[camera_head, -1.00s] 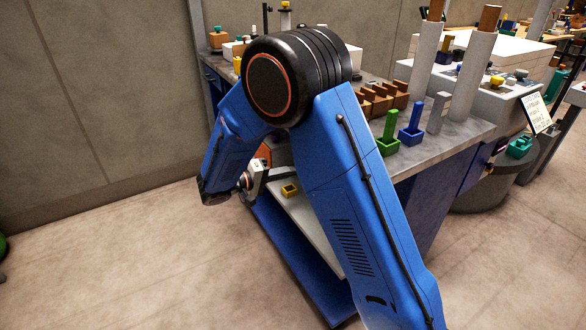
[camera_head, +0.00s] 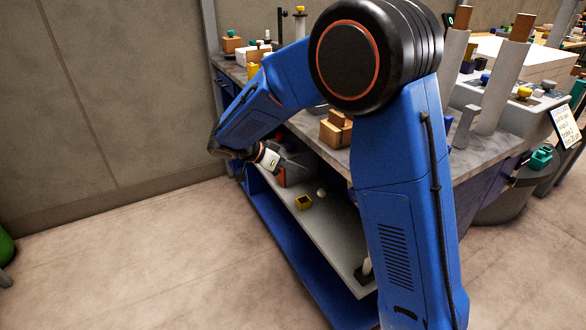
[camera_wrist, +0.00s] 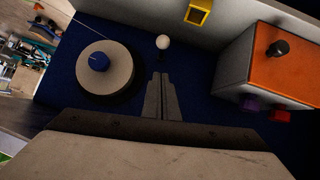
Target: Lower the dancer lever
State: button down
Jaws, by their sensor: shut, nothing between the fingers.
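In the wrist view a white ball knob (camera_wrist: 162,42) on a short dark stem stands just beyond my fingertips; it may be the end of the dancer lever. In the head view my gripper's fingertips are not clear. A pale roll (camera_wrist: 120,75) with a blue hub (camera_wrist: 99,62) sits left of the fingers.
An orange-topped grey box (camera_wrist: 270,65) with a black knob and purple and red parts is at right. A yellow open box (camera_wrist: 199,12) lies beyond. The worktop (camera_head: 480,150) overhangs the pale shelf (camera_head: 318,228).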

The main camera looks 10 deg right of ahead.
send_near(331, 190)
jog(key=shift+w+d+f, duration=0.3)
jog(key=shift+d+f, duration=0.45)
jog(key=shift+f, duration=0.05)
jog(key=shift+h, duration=0.6)
jog(key=shift+s+a+f, duration=0.1)
jog(key=shift+a+f, duration=0.1)
jog(key=shift+f, duration=0.85)
jog(key=shift+s+a+f, duration=0.1)
jog(key=shift+a+f, duration=0.1)
jog(key=shift+f, duration=0.9)
